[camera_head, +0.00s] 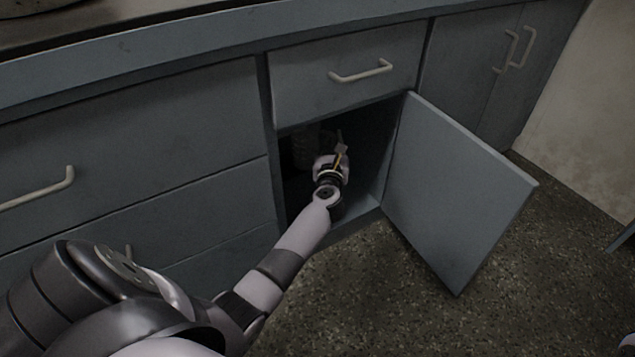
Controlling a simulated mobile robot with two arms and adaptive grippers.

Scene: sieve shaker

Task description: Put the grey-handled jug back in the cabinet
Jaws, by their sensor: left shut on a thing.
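The cabinet (361,219) is the open compartment under a drawer, with its door swung out to the right. My left arm reaches in from the lower left, and my left gripper (340,153) is inside the opening. It is shut on a dim, pale shape (304,146) just beyond it, which appears to be the grey-handled jug. Shadow and my own wrist hide most of the jug, so its handle and whether it touches the cabinet floor cannot be told.
The open cabinet door (455,190) stands out over the speckled floor (365,300), right of my arm. A closed drawer (347,75) is directly above the opening. Closed drawers (130,140) lie to the left, and the counter edge (200,50) runs above.

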